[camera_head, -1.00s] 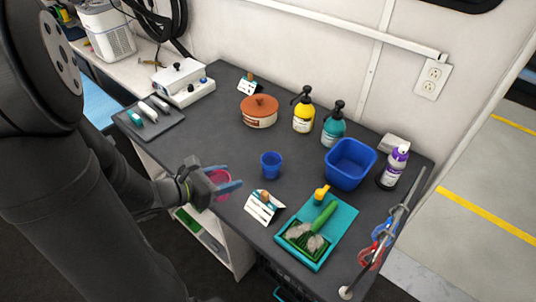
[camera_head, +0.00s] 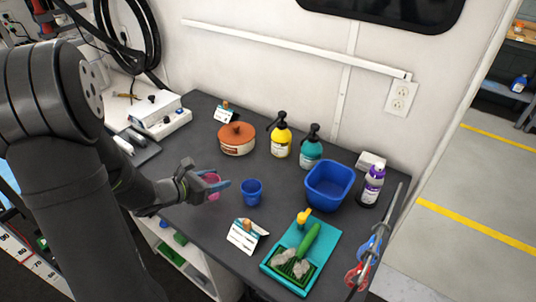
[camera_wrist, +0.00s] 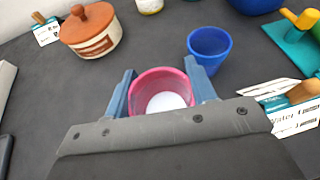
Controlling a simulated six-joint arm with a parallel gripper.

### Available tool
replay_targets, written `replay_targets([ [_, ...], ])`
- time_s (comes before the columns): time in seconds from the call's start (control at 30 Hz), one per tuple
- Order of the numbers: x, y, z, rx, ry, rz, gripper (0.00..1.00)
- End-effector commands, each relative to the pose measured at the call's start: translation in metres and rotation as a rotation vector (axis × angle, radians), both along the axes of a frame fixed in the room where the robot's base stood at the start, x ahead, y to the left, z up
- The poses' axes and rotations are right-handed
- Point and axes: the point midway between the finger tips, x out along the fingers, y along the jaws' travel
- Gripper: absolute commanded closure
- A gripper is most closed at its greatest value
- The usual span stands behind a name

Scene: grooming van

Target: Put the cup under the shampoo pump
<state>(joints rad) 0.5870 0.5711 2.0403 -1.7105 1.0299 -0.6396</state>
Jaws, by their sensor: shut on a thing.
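My gripper (camera_head: 220,179) is shut on a pink cup (camera_head: 212,182), its blue fingers on either side. The wrist view shows the cup (camera_wrist: 160,85) upright, with a pale round patch inside. It is over the dark counter; I cannot tell whether its base touches. Two pump bottles stand at the back against the wall: a yellow one (camera_head: 281,141) with a black pump and a teal one (camera_head: 310,152) with a black pump. Their labels are too small to read. A blue cup (camera_head: 251,192) stands just right of my gripper.
A lidded terracotta-and-cream pot (camera_head: 237,138) stands left of the yellow bottle. A blue tub (camera_head: 329,185) stands right of the teal one. Bare counter lies between the blue cup and the bottles.

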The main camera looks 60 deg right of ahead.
Motion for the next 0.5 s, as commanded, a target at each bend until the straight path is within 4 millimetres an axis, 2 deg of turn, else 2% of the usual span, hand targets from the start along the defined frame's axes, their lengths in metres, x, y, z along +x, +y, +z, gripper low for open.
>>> replay_targets([
  [0.03,-0.005,-0.013,0.000,0.000,0.000,-0.007,0.74],
  [0.5,-0.027,-0.135,0.000,-0.001,-0.001,-0.006,0.74],
])
